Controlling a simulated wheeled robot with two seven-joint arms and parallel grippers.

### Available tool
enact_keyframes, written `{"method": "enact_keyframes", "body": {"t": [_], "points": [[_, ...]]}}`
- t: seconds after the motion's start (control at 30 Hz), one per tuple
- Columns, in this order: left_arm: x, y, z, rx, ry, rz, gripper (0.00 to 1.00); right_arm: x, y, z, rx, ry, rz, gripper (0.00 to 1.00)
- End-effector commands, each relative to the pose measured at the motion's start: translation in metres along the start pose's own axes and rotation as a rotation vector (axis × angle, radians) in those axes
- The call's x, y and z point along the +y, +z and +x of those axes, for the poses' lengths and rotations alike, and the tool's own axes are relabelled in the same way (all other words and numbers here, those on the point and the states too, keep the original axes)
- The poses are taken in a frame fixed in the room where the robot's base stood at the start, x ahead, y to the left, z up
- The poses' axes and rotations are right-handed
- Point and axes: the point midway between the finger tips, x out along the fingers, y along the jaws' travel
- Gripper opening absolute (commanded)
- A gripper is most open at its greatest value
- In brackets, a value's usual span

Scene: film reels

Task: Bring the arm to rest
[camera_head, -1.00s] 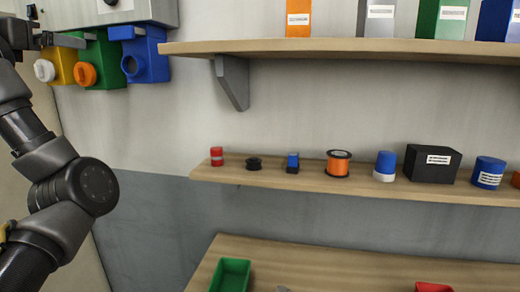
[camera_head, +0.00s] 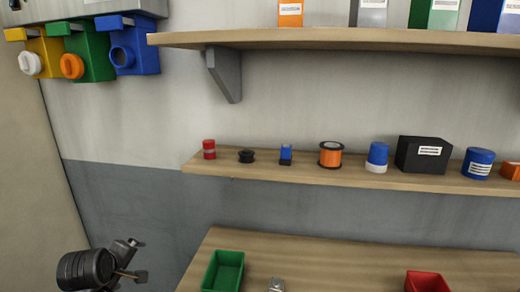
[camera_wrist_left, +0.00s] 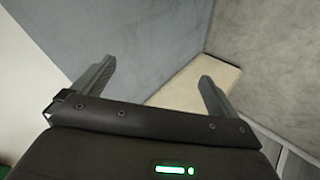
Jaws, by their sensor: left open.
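My left gripper (camera_head: 137,259) is low at the left of the head view, beside the lower bench and in front of the grey lower wall. It is open and empty, with two separate fingers. Both fingers also show in the left wrist view (camera_wrist_left: 157,72), with nothing between them and only wall and a pale flat surface beyond. My left arm is bent low, and most of it is out of the picture. My right gripper is not in view.
The lower bench (camera_head: 340,262) bears a green bin (camera_head: 224,272), a red bin (camera_head: 427,282) and a small grey thing (camera_head: 277,285). Spools and cans line the middle shelf (camera_head: 400,183). Yellow, green and blue dispensers (camera_head: 138,57) hang upper left. The wall below them is clear.

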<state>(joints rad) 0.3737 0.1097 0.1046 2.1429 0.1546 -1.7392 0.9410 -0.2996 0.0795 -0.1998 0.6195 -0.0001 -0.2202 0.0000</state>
Motion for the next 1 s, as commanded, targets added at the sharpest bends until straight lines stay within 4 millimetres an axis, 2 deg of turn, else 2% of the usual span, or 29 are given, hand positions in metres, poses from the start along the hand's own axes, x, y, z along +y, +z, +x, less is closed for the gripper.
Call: {"method": "enact_keyframes", "body": {"t": [0.03, 0.1, 0.2, 0.3, 0.4, 0.6, 0.83, 0.9, 1.0], "points": [[-0.036, 0.027, 0.006, -0.027, -0.047, 0.125, 0.98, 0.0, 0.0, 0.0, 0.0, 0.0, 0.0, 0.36], [-0.08, 0.062, 0.008, -0.07, -0.092, 0.315, 0.98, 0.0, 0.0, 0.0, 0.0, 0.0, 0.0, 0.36], [-0.139, 0.109, 0.001, -0.149, -0.136, 0.57, 0.98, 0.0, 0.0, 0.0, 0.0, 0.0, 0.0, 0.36], [-0.182, 0.144, -0.013, -0.223, -0.154, 0.759, 0.98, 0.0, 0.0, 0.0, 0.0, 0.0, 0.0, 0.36], [-0.215, 0.17, -0.027, -0.289, -0.16, 0.905, 0.98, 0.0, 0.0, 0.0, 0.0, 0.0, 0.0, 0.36], [-0.266, 0.211, -0.06, -0.409, -0.148, 1.129, 0.98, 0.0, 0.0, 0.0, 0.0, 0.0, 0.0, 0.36], [-0.308, 0.246, -0.096, -0.529, -0.111, 1.323, 0.98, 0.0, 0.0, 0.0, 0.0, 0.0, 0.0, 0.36], [-0.315, 0.252, -0.072, -0.53, -0.118, 1.316, 0.98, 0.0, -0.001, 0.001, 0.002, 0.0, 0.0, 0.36], [-0.327, 0.262, -0.049, -0.54, -0.124, 1.315, 0.98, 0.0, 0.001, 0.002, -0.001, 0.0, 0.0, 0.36]]}}
